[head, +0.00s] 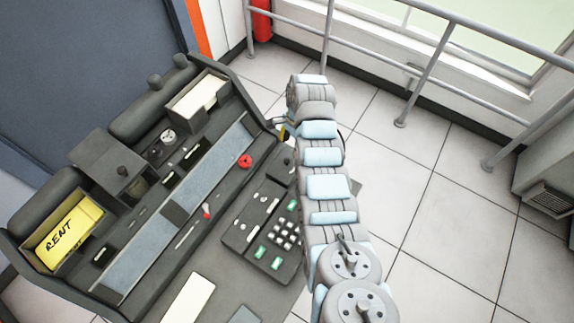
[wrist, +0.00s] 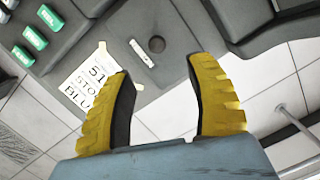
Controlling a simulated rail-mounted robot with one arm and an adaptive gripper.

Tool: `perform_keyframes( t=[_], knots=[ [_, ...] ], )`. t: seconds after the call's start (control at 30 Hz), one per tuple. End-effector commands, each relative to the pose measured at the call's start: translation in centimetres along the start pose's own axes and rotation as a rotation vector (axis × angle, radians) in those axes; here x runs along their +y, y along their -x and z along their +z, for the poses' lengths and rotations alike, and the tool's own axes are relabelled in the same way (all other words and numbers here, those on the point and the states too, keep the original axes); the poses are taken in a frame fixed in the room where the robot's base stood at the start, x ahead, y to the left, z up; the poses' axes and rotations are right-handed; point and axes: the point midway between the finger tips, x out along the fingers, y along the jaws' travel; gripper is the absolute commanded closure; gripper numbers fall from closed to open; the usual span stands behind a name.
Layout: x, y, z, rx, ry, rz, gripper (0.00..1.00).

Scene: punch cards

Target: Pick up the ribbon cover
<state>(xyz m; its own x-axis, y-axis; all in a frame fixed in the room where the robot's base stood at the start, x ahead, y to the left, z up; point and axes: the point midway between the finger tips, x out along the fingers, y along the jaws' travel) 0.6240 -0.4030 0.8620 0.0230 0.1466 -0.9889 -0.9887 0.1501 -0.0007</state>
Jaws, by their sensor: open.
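No part is clearly labelled as the ribbon cover. A dark box-like cover with a small knob on top (head: 110,165) sits on the left half of the punch machine and may be it; I cannot tell for sure. My gripper (wrist: 160,68) has two yellow ribbed fingers spread apart with nothing between them. In the wrist view it is over the machine's edge, with floor tiles below. In the head view only a bit of yellow shows by the machine's right edge, the rest hidden by my arm. It is far right of the dark cover.
The machine holds a keypad (head: 285,235), a red knob (head: 245,161) and a yellow card marked RENT (head: 70,235). A paper note (wrist: 88,82) lies beside a pale plate (wrist: 142,53) in the wrist view. A metal railing (head: 430,70) runs behind the open tiled floor.

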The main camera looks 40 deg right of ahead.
Motion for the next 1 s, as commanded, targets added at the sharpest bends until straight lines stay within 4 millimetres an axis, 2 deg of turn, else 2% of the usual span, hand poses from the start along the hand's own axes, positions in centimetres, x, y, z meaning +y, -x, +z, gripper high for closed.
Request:
perform_keyframes(
  t=[0.1, 0.57, 0.8, 1.0],
  knots=[
    [0.1, -1.8, 0.2, -0.005, 0.002, 0.005, 0.45],
    [0.2, -4.2, 0.2, -0.002, 0.0, 0.003, 0.45],
    [0.3, -6.9, 0.7, -0.003, 0.002, 0.003, 0.45],
    [0.3, -8.1, 0.6, -0.001, 0.002, 0.002, 0.45]
  ],
)
